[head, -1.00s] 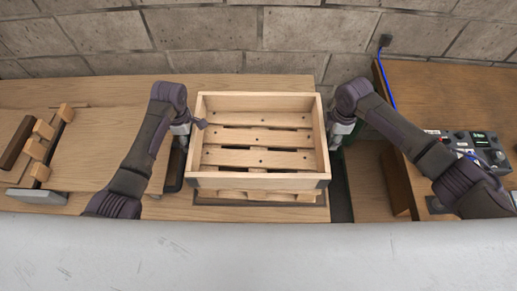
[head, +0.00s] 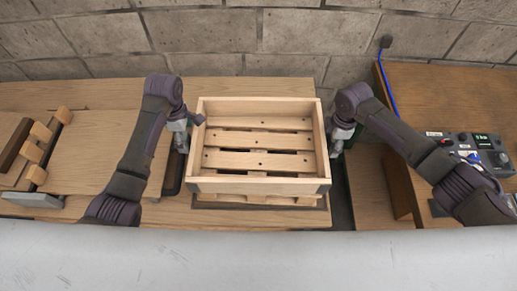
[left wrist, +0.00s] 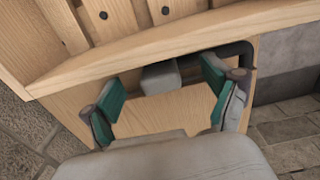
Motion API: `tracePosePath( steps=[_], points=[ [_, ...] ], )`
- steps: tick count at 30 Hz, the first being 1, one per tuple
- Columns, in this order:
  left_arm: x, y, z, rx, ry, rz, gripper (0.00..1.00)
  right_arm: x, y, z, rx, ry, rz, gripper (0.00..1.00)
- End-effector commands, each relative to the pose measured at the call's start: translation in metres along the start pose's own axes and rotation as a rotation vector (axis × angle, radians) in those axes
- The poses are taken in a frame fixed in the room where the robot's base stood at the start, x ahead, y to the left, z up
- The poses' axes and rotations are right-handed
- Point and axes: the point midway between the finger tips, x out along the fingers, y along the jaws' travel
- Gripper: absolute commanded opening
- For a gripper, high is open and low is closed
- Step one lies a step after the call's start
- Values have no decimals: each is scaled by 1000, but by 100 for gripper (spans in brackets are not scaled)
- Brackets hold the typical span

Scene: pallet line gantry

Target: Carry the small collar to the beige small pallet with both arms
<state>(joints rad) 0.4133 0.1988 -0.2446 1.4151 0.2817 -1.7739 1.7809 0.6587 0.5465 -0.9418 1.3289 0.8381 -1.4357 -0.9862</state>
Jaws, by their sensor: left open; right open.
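The small collar (head: 260,185) is a pale wooden rectangular frame. It sits level on the beige small pallet (head: 255,160), whose slats show inside it and below its front edge. My left gripper (head: 188,133) is open just outside the collar's left wall. In the left wrist view the collar's wall (left wrist: 170,50) crosses the top, and my open left gripper (left wrist: 163,86) has its green-padded fingers apart with no collar wall between them. My right gripper (head: 338,142) is open just outside the right wall; its fingertips are partly hidden.
A wooden bench top (head: 100,150) lies to the left, with several wooden blocks (head: 41,131) at its far left. A brown table (head: 440,90) with a control box (head: 470,150) stands at the right. A block wall (head: 210,30) closes off the back.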

Motion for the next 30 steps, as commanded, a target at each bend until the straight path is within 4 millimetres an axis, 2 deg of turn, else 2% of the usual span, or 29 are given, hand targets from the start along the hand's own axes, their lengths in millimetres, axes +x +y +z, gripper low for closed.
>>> tracePosePath(
  steps=[3,9,17,20,30],
  points=[
    [-28,1,0,0,-2,6,87,0,0,0,0,0,0,66],
    [-62,0,0,0,-2,3,87,0,0,0,0,0,0,66],
    [-76,0,0,0,0,-1,87,-7,1,0,-1,0,1,66],
    [-77,0,0,0,0,-1,87,-22,1,0,0,0,3,66],
    [-76,0,0,0,0,0,87,-93,1,0,-1,0,4,66]
  ],
)
